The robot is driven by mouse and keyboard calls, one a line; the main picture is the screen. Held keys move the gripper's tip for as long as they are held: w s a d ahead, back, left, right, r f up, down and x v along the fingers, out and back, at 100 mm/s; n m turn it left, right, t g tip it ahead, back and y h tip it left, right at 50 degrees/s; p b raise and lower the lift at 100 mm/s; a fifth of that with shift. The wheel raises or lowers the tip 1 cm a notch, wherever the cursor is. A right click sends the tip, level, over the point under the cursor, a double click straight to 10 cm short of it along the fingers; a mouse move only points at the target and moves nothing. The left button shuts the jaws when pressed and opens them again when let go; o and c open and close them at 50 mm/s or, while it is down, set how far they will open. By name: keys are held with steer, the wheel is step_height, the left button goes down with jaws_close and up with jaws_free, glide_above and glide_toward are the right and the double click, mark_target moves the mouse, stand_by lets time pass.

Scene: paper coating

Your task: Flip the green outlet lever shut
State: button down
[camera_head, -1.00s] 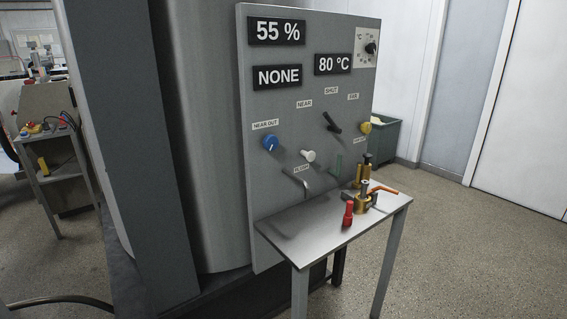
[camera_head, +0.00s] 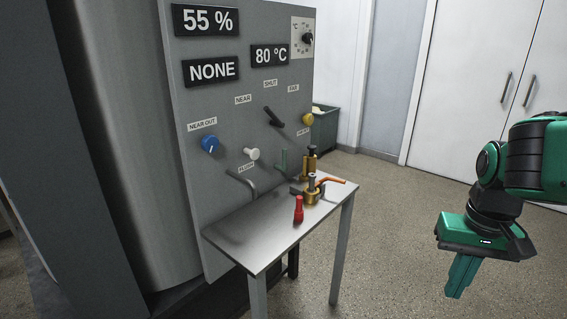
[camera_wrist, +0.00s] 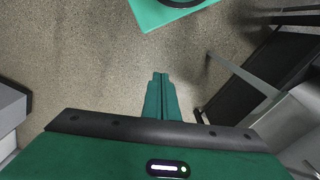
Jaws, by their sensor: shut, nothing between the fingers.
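My gripper (camera_head: 461,276) is at the right of the head view, pointing down over the floor, well apart from the panel and shelf. Its green fingers are together and empty, and they also show in the wrist view (camera_wrist: 160,95). The lever does not show clearly in the wrist view.
The grey panel (camera_head: 215,105) carries a blue knob (camera_head: 210,144), a white knob (camera_head: 252,154), a yellow knob (camera_head: 307,119) and a black lever (camera_head: 273,117). Brass fittings (camera_head: 311,190) and a red-handled piece (camera_head: 298,209) stand on the shelf (camera_head: 250,243). Open floor lies between gripper and shelf.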

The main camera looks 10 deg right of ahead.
steer(key=w+d+n+t+h, duration=0.3)
steer(key=w+n+t+h, duration=0.1)
steer(key=w, duration=1.2)
steer(key=w+d+n+t+h, duration=0.3)
steer(key=w+n+t, duration=0.1)
steer(key=w, duration=1.3)
steer(key=w+a+n+t, duration=0.5)
steer(key=w+a+n, duration=0.2)
steer(key=w+a, duration=0.3)
steer(key=w+a+n+t+y, duration=0.2)
steer(key=w+a+n+y, duration=0.1)
steer(key=a, duration=0.5)
steer(key=w+a+n+t+y, duration=0.2)
steer(key=a+n+y, duration=0.3)
steer(key=a, duration=0.4)
steer(key=shift+w+f+n+t, duration=0.45)
steer(key=shift+w+n, duration=0.35)
steer(key=shift+n, duration=0.1)
steer(key=shift+w, duration=0.1)
